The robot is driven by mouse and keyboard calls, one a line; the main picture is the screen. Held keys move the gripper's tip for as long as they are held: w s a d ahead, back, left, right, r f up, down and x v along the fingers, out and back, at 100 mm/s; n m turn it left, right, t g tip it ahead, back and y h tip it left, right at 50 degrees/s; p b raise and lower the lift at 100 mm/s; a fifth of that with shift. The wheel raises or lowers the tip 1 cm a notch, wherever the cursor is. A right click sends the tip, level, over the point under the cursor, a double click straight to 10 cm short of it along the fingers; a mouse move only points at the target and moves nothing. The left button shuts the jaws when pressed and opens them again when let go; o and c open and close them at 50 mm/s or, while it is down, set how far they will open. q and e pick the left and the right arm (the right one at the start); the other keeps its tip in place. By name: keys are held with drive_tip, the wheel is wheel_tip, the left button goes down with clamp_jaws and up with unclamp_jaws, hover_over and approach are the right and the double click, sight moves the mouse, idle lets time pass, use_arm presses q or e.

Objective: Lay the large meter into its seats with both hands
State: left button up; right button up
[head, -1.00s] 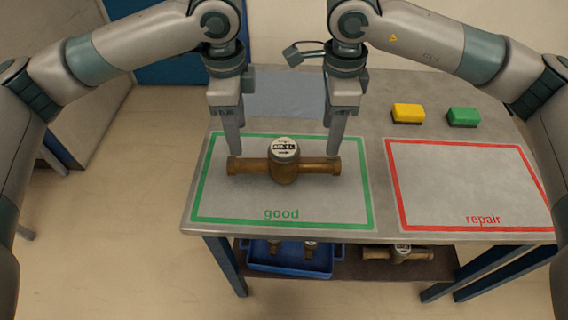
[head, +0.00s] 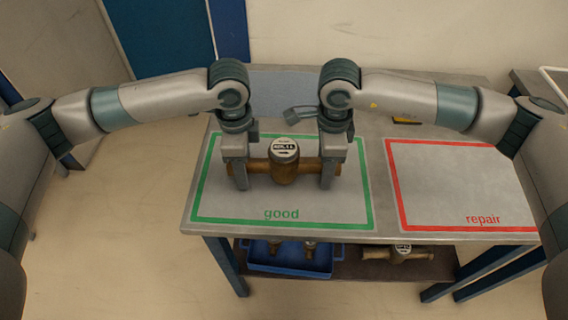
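The large meter (head: 284,171) is a brass body with a pipe stub on each side and a round white dial on top. It lies in the green "good" field (head: 280,222) of the bench. My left gripper (head: 240,178) is down at its left pipe end, with a finger in front of the pipe. My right gripper (head: 328,178) is down at the right pipe end in the same way. The rear fingers are hidden, so I cannot tell whether either grips the pipe. I cannot make out any seats for the meter.
The red "repair" field (head: 455,185) is empty where visible. A yellow block (head: 407,121) is mostly hidden by my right arm. On the lower shelf are a blue crate (head: 290,263) with small meters and another brass meter (head: 400,252).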

use_arm(q)
clamp_jaws()
use_arm(e)
clamp_jaws()
use_arm(q)
drive_tip(key=shift+w+r, duration=0.1)
use_arm(e)
drive_tip(key=shift+r, duration=0.1)
idle(1.1)
